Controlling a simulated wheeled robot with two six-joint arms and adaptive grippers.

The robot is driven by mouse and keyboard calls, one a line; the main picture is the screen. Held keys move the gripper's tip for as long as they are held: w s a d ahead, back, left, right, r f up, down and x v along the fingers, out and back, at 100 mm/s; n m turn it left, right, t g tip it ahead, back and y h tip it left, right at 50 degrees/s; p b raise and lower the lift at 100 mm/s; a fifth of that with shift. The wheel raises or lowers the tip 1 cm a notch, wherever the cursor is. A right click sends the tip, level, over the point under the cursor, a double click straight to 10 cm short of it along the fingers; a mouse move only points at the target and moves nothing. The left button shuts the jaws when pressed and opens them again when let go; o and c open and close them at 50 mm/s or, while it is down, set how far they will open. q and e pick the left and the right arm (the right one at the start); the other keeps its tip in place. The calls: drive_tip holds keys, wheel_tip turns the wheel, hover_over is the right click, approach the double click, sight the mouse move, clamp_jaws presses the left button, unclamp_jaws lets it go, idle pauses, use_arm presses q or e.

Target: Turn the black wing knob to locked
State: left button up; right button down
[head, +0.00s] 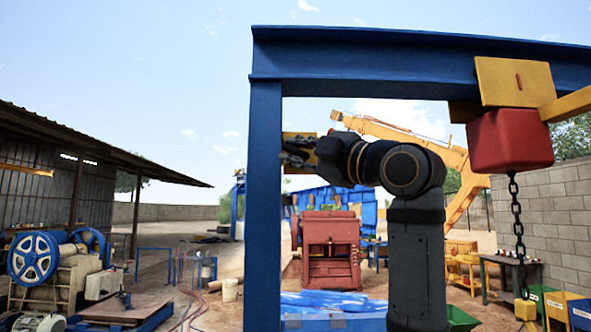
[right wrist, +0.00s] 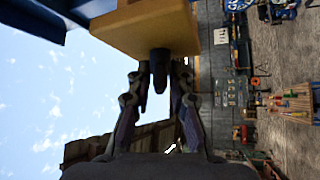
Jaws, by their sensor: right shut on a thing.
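The black wing knob (right wrist: 159,62) sticks out of the face of a yellow box (right wrist: 150,28) in the right wrist view. My right gripper (right wrist: 160,84) has one finger on each side of the knob and is shut on it. In the head view my right gripper (head: 290,153) reaches left to the yellow box (head: 299,137) on the blue post. The gripper and wrist hide the knob there. The knob's turn angle and any locked mark cannot be made out. My left gripper is in neither view.
The blue post (head: 263,210) and blue beam (head: 375,65) frame my right arm. A red hoist block (head: 510,140) with a hanging chain (head: 517,215) is at the right. A red crusher (head: 330,250) stands farther back.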

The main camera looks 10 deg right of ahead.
drive_tip(key=m+t+b, duration=0.1)
drive_tip(key=m+b, duration=0.1)
drive_tip(key=m+t+h+b, duration=0.1)
drive_tip(key=m+t, duration=0.1)
drive_tip(key=shift+f+b, duration=0.35)
drive_tip(key=m+t+h+b, duration=0.1)
drive_tip(key=m, duration=0.2)
drive_tip(key=m+t+h+b, duration=0.1)
drive_tip(key=m+t+h, duration=0.1)
drive_tip(key=m, duration=0.1)
drive_tip(key=shift+a+r, duration=0.1)
drive_tip(key=shift+r, duration=0.05)
drive_tip(key=m+t+h, duration=0.2)
drive_tip(key=m+h, duration=0.2)
drive_tip(key=m, duration=0.1)
drive_tip(key=shift+r+h, duration=0.1)
drive_tip(key=shift+h, duration=0.2)
drive_tip(key=shift+m+h+p, duration=0.35)
drive_tip(key=shift+m+h, duration=3.15)
drive_tip(key=shift+m, duration=0.2)
drive_tip(key=shift+m+h, duration=0.5)
drive_tip(key=shift+m, duration=0.1)
drive_tip(key=c, duration=1.4)
unclamp_jaws()
drive_tip(key=shift+w, duration=0.1)
